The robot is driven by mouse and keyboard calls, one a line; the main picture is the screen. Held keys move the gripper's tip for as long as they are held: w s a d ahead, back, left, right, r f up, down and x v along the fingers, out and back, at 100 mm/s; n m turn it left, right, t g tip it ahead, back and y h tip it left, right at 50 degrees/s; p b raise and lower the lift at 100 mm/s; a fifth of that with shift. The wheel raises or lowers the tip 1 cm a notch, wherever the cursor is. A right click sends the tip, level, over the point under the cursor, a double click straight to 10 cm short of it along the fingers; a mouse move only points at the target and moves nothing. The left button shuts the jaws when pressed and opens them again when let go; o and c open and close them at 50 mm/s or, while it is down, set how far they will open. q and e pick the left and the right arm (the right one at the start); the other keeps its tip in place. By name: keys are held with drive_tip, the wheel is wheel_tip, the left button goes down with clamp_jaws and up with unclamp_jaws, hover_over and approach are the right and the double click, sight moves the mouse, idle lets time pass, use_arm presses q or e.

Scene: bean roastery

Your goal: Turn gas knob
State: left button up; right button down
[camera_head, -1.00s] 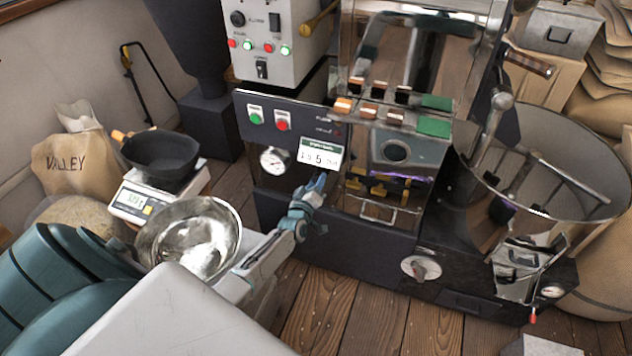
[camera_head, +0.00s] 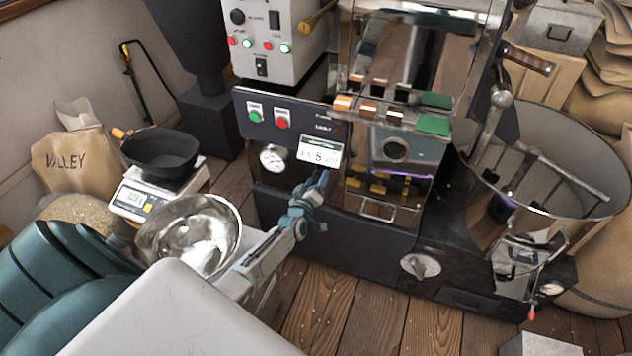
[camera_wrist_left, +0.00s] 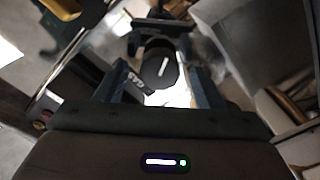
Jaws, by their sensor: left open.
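The gas knob (camera_wrist_left: 161,70) is a dark round disc with a white pointer line, in the left wrist view. A label reading like "GAS" upside down lies beside it. My left gripper (camera_wrist_left: 160,52) is open, one finger on each side of the knob. I cannot tell whether the fingers touch it. In the head view my left gripper (camera_head: 318,188) is at the roaster's dark front panel (camera_head: 270,190), just below the temperature display (camera_head: 320,152), and hides the knob there. My right gripper is not in view.
A pressure gauge (camera_head: 273,158) sits left of the gripper. A silver dial (camera_head: 420,265) is lower right on the machine.

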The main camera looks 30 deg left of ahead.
sight(317, 178)
use_arm(q)
drive_tip(key=shift+s+d, duration=0.15)
drive_tip(key=shift+s, duration=0.35)
drive_tip(key=p+v, duration=0.1)
drive_tip(key=v, duration=0.9)
drive_tip(key=shift+p, duration=0.4)
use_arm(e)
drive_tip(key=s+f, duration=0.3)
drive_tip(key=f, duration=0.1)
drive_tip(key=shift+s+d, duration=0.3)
use_arm(q)
drive_tip(key=shift+w, duration=0.1)
